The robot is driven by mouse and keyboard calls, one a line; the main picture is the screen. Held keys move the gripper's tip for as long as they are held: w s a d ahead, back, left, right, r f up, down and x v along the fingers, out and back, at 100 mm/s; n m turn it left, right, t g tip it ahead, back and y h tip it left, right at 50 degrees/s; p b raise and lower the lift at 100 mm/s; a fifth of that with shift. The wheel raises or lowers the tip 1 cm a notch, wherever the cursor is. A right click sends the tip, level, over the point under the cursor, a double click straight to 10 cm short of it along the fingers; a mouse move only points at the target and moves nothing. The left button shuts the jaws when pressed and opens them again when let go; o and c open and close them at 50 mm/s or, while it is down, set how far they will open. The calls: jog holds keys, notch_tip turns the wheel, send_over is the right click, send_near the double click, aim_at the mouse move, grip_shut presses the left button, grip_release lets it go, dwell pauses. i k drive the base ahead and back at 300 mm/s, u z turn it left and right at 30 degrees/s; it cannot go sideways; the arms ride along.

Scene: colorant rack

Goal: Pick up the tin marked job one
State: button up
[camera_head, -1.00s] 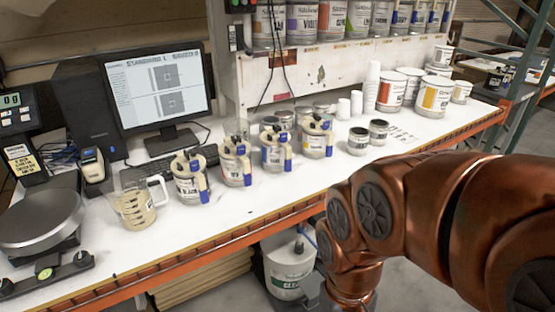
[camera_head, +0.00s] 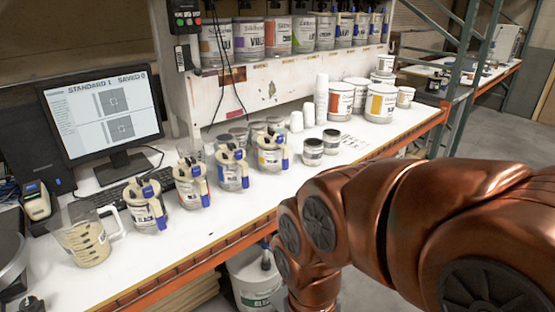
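Two small dark tins with pale labels stand upright on the white bench, the nearer one (camera_head: 313,152) slightly in front of and left of the other (camera_head: 331,141). The writing on them is too small to read, so I cannot tell which is marked job one.
Several colorant cans with blue-handled pumps, such as this one (camera_head: 232,170), line the bench left of the tins. A measuring jug (camera_head: 86,243) stands front left. Stacked white cups (camera_head: 321,98) and larger tubs (camera_head: 381,103) stand behind. An orange beam (camera_head: 225,255) edges the bench.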

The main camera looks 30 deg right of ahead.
aim_at(331, 138)
jog(key=z, duration=2.45)
jog(key=i, duration=2)
jog(key=u, duration=2.9)
jog(key=i, duration=0.15)
jog(key=u, duration=0.2)
